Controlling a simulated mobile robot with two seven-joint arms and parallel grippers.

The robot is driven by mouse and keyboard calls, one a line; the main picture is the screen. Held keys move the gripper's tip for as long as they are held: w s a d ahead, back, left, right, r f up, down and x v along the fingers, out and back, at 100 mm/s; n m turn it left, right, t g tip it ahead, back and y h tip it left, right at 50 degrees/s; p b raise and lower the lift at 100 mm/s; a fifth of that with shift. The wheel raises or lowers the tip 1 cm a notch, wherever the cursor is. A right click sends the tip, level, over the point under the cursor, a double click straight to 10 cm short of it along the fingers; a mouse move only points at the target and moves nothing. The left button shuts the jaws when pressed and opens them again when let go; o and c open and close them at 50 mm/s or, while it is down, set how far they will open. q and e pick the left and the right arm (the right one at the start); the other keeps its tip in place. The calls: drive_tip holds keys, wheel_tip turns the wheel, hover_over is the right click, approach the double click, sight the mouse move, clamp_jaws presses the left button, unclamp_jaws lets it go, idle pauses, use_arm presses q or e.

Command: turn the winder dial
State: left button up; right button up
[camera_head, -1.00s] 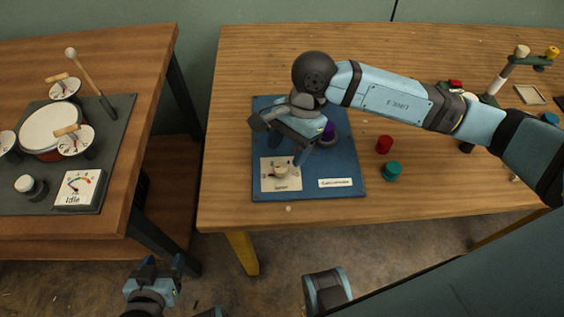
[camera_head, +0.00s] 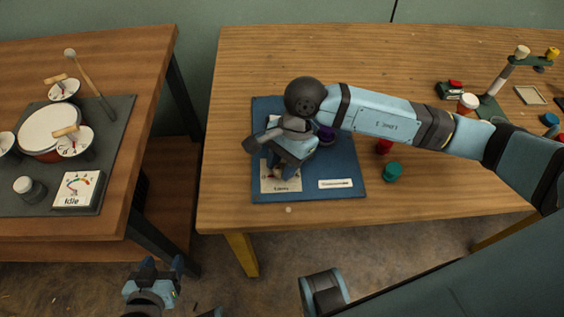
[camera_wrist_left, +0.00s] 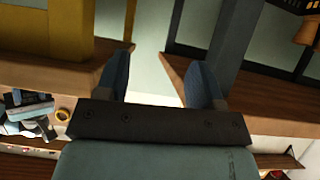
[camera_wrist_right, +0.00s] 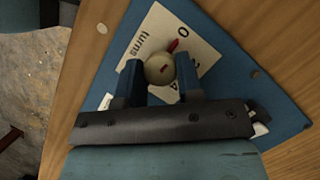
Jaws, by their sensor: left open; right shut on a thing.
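The winder dial (camera_wrist_right: 159,69) is a round cream knob with a red pointer, on a pale card with printed numbers and "turns". In the right wrist view it sits between the two fingers of my right gripper (camera_wrist_right: 160,80), which is shut on it. In the head view my right gripper (camera_head: 283,172) is over the card (camera_head: 275,187) on the blue board (camera_head: 345,168), and it hides most of the dial. My left gripper (camera_head: 157,268) is open and empty, low in front of the tables; its fingers also show apart in the left wrist view (camera_wrist_left: 158,80).
On the blue board are a purple knob (camera_head: 326,134) and a white label (camera_head: 335,184). A teal cylinder (camera_head: 392,171) and a red one (camera_head: 384,147) stand right of it. The left table holds a drum set and a gauge (camera_head: 78,189) reading "Idle".

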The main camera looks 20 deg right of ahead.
drive_tip(key=shift+m, duration=0.3)
drive_tip(key=m+t+b, duration=0.1)
drive_tip(key=m, duration=0.1)
drive_tip(key=m+t+b, duration=0.1)
drive_tip(key=m+b, duration=0.1)
drive_tip(key=m, duration=0.1)
drive_tip(key=shift+s+f+y, duration=0.15)
drive_tip(key=shift+y, duration=0.25)
drive_tip(key=m+t+b, duration=0.1)
drive_tip(key=m, duration=0.2)
drive_tip(key=m+t+b, duration=0.1)
drive_tip(key=m, duration=0.2)
drive_tip(key=shift+s+t+h, duration=0.1)
drive_tip(key=shift+t+h, duration=0.2)
drive_tip(key=o, duration=0.9)
drive_tip(key=shift+r, duration=0.2)
drive_tip(key=p+v, duration=0.2)
drive_tip(key=v, duration=1.1)
drive_tip(key=shift+d+r, duration=0.1)
drive_tip(key=shift+r, duration=0.25)
